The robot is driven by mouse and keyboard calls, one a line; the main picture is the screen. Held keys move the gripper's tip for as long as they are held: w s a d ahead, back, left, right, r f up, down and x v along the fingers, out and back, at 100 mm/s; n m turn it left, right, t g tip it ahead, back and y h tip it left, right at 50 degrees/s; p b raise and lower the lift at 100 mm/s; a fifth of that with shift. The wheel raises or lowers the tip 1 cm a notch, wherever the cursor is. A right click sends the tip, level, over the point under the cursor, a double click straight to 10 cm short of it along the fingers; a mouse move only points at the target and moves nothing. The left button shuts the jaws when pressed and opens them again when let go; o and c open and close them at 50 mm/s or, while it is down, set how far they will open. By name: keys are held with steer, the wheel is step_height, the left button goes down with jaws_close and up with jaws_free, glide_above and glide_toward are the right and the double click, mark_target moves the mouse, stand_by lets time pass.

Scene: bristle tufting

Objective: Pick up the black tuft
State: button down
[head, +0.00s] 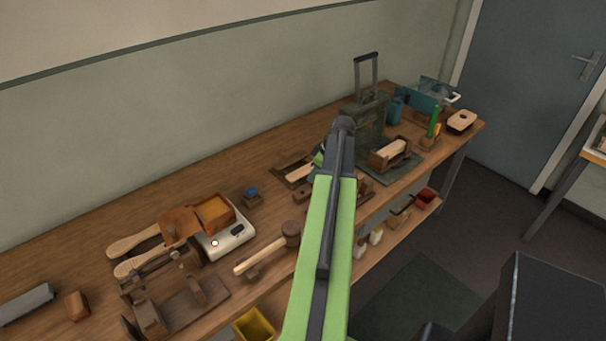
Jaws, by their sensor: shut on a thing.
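My arm reaches up the middle of the head view and bends down at its dark wrist over the bench. Only part of my gripper (318,158) shows, just left of the arm. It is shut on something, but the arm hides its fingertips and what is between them. I cannot make out the black tuft. A pale wooden piece (299,173) lies by a dark frame on the bench, just left of and below the gripper in the picture. I cannot tell whether they touch.
A dark green press (369,111) with a tall handle stands behind the wrist, with a wooden block (388,151) in front. A mallet (268,256), a white scale (228,241) with an orange-filled box and wooden brush bodies lie to the left. The bench's back left is clear.

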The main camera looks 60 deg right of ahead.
steer(key=s+d+r+p, duration=0.3)
steer(key=s+r, duration=0.1)
steer(key=s, duration=0.2)
steer(key=shift+s+d+r, duration=0.15)
steer(key=shift+s+r, duration=0.05)
steer(key=shift+s, duration=0.15)
